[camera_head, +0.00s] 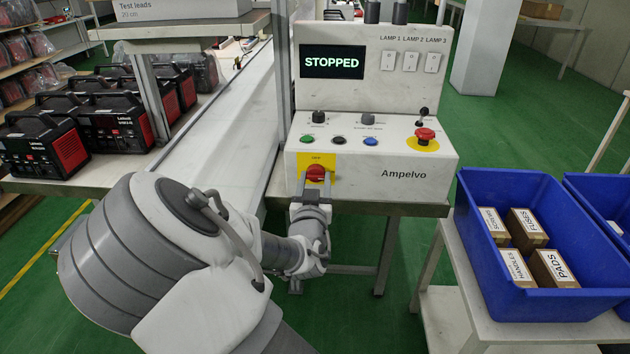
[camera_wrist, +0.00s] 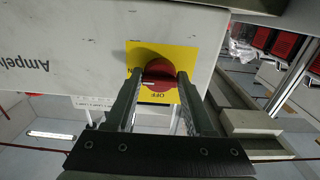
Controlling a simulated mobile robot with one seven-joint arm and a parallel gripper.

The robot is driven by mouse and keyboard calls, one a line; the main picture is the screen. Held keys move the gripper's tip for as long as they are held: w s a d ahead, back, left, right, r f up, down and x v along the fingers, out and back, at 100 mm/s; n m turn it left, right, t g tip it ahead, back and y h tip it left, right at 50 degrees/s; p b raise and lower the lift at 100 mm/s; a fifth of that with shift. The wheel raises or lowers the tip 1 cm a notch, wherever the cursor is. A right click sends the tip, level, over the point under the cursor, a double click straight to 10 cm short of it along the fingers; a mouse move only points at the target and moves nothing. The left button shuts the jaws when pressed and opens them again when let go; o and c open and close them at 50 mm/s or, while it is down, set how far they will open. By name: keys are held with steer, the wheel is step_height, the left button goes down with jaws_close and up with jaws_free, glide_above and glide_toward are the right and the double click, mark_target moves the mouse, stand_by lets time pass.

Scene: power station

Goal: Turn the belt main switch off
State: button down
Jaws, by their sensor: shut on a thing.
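The belt main switch is a red rotary knob (camera_head: 316,173) on a yellow plate (camera_head: 327,160) at the lower left of the control box front. The red knob (camera_wrist: 158,72) also shows in the wrist view, with "OFF" lettered upside down on the yellow plate (camera_wrist: 190,55). My gripper (camera_head: 317,183) reaches the knob from the front and is shut on it. In the wrist view, the two fingers of my gripper (camera_wrist: 159,82) lie on either side of the knob. The fingers cover part of it, and I cannot tell its exact turn. The display (camera_head: 332,62) reads "STOPPED".
A blue bin (camera_head: 480,230) with labelled boxes stands at the right. Black and red units (camera_head: 40,140) sit on a bench at the left.

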steer(key=shift+n, duration=0.3)
steer(key=n+p, duration=0.2)
steer(key=n, duration=0.1)
steer(key=shift+r+n, duration=0.1)
steer(key=shift+n, duration=0.2)
steer(key=n+p, duration=0.2)
steer(key=n, duration=0.2)
steer(key=shift+d, duration=0.1)
steer(key=n+p, duration=0.2)
steer(key=n, duration=0.3)
steer(key=n+p, duration=0.1)
steer(key=n, duration=0.3)
steer(key=shift+n+p, duration=0.3)
steer(key=shift+p, duration=0.1)
steer(key=shift+c, duration=1.4)
jaws_free()
steer(key=shift+s, duration=0.1)
